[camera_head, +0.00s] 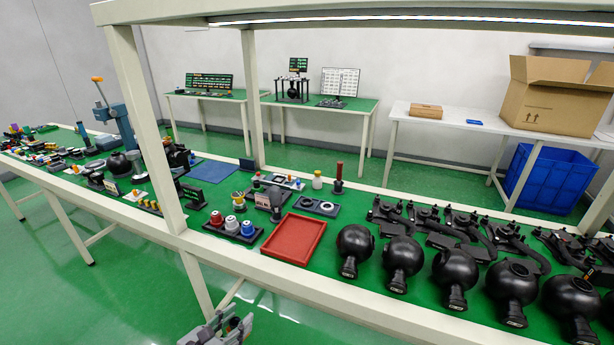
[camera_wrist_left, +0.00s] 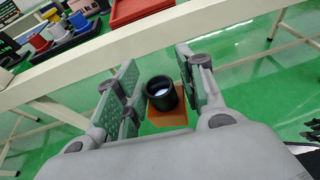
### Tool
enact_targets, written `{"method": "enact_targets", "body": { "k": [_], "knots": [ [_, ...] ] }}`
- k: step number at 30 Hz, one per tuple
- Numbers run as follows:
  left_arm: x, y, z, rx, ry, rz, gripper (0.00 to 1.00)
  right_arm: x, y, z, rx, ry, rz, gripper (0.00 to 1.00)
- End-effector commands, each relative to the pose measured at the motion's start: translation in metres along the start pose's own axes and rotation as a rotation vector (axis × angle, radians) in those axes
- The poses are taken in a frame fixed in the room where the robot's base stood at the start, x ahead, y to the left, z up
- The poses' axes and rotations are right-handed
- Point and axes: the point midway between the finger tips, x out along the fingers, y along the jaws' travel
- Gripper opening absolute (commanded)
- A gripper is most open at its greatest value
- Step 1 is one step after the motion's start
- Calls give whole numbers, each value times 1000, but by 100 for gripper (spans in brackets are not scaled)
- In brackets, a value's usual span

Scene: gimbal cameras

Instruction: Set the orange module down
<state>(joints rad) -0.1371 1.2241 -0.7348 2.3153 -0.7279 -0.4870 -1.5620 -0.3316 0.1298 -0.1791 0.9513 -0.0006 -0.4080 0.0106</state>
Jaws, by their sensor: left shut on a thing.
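The orange module (camera_wrist_left: 168,119) shows in the left wrist view as an orange block with a black round barrel on top, open toward the camera and pale inside. My left gripper (camera_wrist_left: 160,92) has its two green-padded fingers on either side of it and is shut on it. In the head view my left gripper (camera_head: 228,328) is at the bottom edge, in front of and below the bench's front rail, over the floor. The module cannot be made out clearly there. My right gripper is not in view.
The long green bench has a pale front rail (camera_head: 330,290) and a post (camera_head: 147,130). An empty red tray (camera_head: 294,239) lies on it, beside a holder with red, white and blue knobs (camera_head: 232,226). Several black spheres (camera_head: 403,256) stand to the right.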

Motion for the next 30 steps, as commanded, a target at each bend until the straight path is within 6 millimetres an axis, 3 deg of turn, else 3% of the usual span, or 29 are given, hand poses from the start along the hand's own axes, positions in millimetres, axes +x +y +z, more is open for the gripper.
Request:
{"method": "enact_targets", "body": {
  "k": [16, 27, 30],
  "knots": [
    [31, 48, -12, -129, -1, 348, 13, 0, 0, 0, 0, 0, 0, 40],
    [41, 64, -16, -173, 0, 469, 13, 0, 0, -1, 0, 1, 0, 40],
    [42, 60, -15, -174, 1, 459, 13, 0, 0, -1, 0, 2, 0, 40]
  ]
}}
